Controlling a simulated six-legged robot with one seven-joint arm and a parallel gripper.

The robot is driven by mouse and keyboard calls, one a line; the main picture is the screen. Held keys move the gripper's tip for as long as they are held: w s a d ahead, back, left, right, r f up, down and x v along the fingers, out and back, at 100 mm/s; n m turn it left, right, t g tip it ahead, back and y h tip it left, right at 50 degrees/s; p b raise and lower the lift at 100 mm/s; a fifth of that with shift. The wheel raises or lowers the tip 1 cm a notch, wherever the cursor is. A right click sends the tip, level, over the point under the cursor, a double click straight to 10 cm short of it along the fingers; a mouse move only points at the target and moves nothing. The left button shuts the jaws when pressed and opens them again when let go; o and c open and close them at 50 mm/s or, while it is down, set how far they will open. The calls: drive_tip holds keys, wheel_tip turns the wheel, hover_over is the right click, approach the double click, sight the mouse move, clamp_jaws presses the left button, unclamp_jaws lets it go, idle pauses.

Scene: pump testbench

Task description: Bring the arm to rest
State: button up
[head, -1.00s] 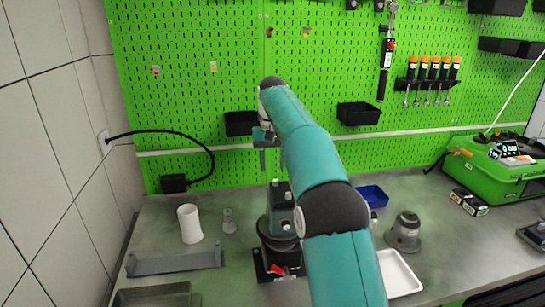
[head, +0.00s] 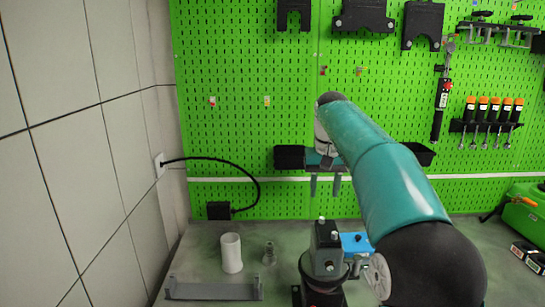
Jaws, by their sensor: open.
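My teal arm reaches up and forward from the lower right across the picture. My gripper (head: 325,186) is at its far end, in front of the green pegboard (head: 245,130) and above the bench. Its two fingers point down with a gap between them. Nothing shows between them. Below it, apart from it, the dark grey pump unit (head: 325,255) stands upright on the bench. My arm hides part of the bench to the right of the pump.
A white cylinder (head: 231,253), a small grey fitting (head: 269,254) and a grey bracket (head: 213,290) are on the bench left of the pump. A blue bin (head: 355,243) is behind it. Black bins (head: 290,157) hang near my gripper. A tiled wall (head: 85,150) bounds the left.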

drive_tip(key=shift+t, duration=0.5)
drive_tip(key=s, duration=0.2)
drive_tip(key=s+r, duration=0.1)
drive_tip(key=s, duration=0.2)
drive_tip(key=s+r, duration=0.1)
drive_tip(key=s, duration=0.2)
drive_tip(key=shift+r, duration=0.1)
drive_tip(key=s+f+t, duration=0.1)
drive_tip(key=s+f, duration=0.5)
drive_tip(key=s, duration=0.7)
drive_tip(key=s+f+t, duration=0.2)
drive_tip(key=s+f, duration=0.5)
drive_tip(key=s, duration=0.6)
drive_tip(key=shift+s+d+f, duration=0.15)
drive_tip(key=shift+s+d, duration=0.1)
drive_tip(key=shift+d, duration=0.2)
